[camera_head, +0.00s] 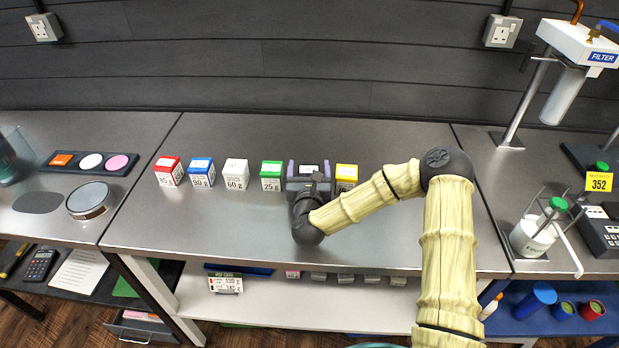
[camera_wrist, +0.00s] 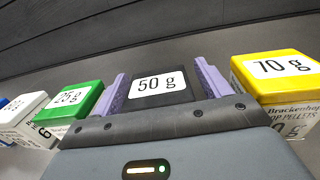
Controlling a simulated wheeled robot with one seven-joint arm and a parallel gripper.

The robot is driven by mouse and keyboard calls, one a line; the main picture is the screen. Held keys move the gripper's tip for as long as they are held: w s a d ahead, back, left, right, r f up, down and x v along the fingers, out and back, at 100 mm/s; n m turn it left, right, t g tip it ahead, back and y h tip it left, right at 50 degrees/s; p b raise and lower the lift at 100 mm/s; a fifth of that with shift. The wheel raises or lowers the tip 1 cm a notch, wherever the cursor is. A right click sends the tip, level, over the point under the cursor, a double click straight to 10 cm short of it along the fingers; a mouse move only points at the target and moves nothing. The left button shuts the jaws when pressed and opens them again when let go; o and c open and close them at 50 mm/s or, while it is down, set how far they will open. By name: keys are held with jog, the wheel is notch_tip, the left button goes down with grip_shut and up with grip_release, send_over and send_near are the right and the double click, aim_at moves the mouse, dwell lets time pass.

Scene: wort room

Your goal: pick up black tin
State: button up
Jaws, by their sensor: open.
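The black tin (camera_wrist: 176,98) has a white label reading "50 g" and stands on the metal bench, in a row of coloured tins. In the wrist view it sits between the two purple fingers of my gripper (camera_wrist: 158,88). The fingers are open, one on each side of the tin; I cannot tell whether either touches it. In the head view my gripper (camera_head: 308,172) is at the tin, and the tin is mostly hidden behind it.
The green tin (camera_head: 271,176) stands close on the left and the yellow tin (camera_head: 346,174) close on the right. White (camera_head: 236,174), blue (camera_head: 202,172) and red (camera_head: 169,171) tins continue the row leftward. The bench front (camera_head: 220,235) is clear.

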aim_at(309, 165)
dwell(0.4)
jog(key=c, duration=1.1)
jog(key=shift+r, duration=0.1)
notch_tip(309, 165, up, 10)
jog(key=shift+f, duration=0.1)
